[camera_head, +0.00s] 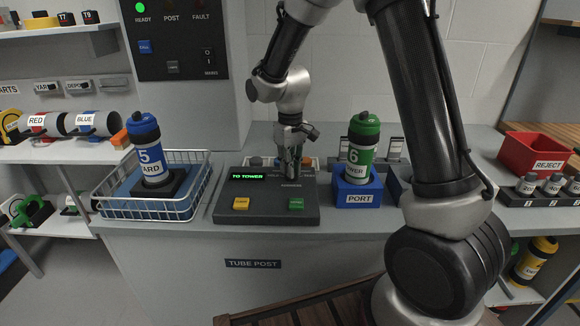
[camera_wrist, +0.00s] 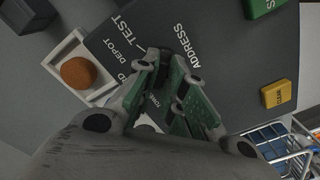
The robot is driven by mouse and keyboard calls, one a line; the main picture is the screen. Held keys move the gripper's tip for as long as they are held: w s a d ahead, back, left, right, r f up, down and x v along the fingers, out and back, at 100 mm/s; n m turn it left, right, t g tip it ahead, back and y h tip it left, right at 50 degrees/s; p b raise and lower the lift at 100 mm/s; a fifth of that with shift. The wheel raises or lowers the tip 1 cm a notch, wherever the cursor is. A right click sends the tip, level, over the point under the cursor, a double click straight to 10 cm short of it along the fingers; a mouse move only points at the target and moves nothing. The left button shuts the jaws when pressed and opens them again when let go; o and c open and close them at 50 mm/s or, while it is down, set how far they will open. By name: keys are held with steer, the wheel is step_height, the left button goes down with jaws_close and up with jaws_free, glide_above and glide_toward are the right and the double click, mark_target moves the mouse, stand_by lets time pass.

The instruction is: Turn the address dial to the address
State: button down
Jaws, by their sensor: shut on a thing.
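The dark control console (camera_head: 226,213) stands on the grey counter. Its small screen (camera_head: 246,177) reads "TO TOWER" in green. My gripper (camera_head: 293,168) points down over the right part of the console. In the wrist view my gripper (camera_wrist: 166,85) is shut at the address dial, whose knob is hidden between the fingers. The printed labels "TEST", "DEPOT" and "ADDRESS" (camera_wrist: 188,45) show around the fingers; other labels are partly covered. Which label the dial's pointer faces cannot be told from the wrist view.
A yellow button (camera_head: 241,203) and a green button (camera_head: 296,203) sit on the console's front. A wire basket (camera_head: 200,205) holds blue carrier 5 (camera_head: 149,165) on the left. Green carrier 6 (camera_head: 361,145) stands in the blue PORT holder (camera_head: 357,197) close to my gripper's right.

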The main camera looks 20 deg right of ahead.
steer(key=shift+m, duration=0.6)
steer(key=c, duration=1.5)
jaws_free()
step_height(320, 180, up, 12)
